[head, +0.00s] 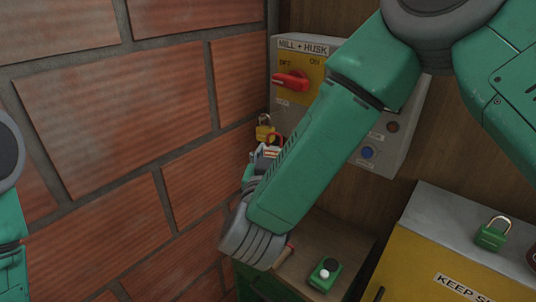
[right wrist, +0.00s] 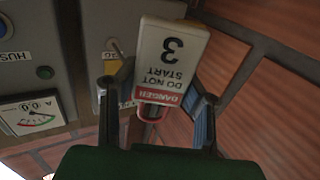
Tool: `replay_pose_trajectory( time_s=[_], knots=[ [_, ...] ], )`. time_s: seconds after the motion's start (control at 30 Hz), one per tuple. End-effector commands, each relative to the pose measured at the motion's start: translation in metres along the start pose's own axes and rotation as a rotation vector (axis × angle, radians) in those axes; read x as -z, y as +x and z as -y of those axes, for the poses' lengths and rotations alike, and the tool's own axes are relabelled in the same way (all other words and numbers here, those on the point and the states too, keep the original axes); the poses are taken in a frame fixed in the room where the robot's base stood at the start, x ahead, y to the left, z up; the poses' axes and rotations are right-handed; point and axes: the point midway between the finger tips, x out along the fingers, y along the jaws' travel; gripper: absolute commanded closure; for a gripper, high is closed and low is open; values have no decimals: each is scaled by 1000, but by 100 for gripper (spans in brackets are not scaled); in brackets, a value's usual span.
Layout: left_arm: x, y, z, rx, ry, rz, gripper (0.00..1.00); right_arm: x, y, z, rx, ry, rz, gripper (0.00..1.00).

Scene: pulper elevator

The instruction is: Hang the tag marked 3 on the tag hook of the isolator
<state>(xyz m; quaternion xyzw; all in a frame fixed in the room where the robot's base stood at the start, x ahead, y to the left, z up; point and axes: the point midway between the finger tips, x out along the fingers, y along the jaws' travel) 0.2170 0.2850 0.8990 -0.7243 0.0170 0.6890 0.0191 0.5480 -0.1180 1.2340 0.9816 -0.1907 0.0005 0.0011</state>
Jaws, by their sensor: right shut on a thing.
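The white tag marked 3 (right wrist: 172,55), with a red DANGER band and DO NOT START, shows upside down in the right wrist view. My right gripper (right wrist: 157,98) is shut on it, with a finger on each side. In the head view the right gripper (head: 267,153) is low beside the isolator, partly hidden by my forearm. A small peg (right wrist: 117,47), possibly the tag hook, stands left of the tag in the wrist view; I cannot tell for sure. My left gripper is out of view.
The brick wall (head: 120,140) is close on the left. Below are a wooden shelf (head: 335,238) with a green button box (head: 325,273) and a yellow-fronted cabinet (head: 415,262) with a green padlock (head: 491,236).

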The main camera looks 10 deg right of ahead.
Motion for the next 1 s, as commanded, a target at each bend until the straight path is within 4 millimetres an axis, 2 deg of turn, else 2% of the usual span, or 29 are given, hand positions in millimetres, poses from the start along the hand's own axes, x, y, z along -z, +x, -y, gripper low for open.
replay_pose_trajectory(
  time_s=[1.0],
  knots=[
    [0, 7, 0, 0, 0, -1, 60, -6, 53, -31, -1, 1, 0, 87]
  ],
)
